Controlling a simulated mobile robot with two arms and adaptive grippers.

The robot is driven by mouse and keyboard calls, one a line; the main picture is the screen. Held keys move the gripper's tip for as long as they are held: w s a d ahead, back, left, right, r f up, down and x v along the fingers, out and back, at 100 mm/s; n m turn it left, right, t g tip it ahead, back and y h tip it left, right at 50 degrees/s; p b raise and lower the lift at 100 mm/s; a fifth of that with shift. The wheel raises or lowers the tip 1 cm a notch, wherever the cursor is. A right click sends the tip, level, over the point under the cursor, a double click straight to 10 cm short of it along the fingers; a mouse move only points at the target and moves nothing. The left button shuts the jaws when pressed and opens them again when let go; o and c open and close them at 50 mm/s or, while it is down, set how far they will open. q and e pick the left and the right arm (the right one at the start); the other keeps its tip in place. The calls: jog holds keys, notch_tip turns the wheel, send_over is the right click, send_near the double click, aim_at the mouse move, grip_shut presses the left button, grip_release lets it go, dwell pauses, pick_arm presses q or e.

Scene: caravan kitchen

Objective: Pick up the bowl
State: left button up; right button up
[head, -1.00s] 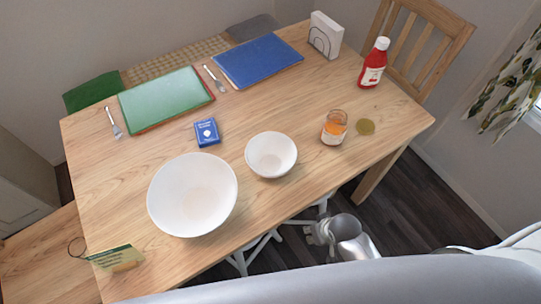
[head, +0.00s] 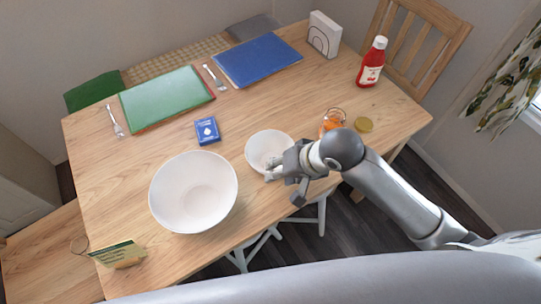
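Two white bowls stand upright on the wooden table. The small bowl (head: 262,147) is near the table's middle, and the large bowl (head: 193,192) is to its left and nearer to me. My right gripper (head: 283,184) is at the small bowl's near right side, and its dark fingers look spread apart. It overlaps the bowl's rim in the picture; I cannot tell whether it touches it. The gripper hides part of the bowl's right side. My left gripper is not in view.

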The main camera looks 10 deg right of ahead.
jog(key=w+d+r+m+g+h, duration=0.2)
jog(key=w+d+r+m, duration=0.1)
jog(key=d+r+m, duration=0.25)
jog(key=shift+m, duration=0.55)
jog(key=x, duration=1.1)
jog(key=shift+f, duration=0.25)
jog(key=shift+c, duration=0.2)
grip_shut()
jog(key=shift+r, duration=0.1)
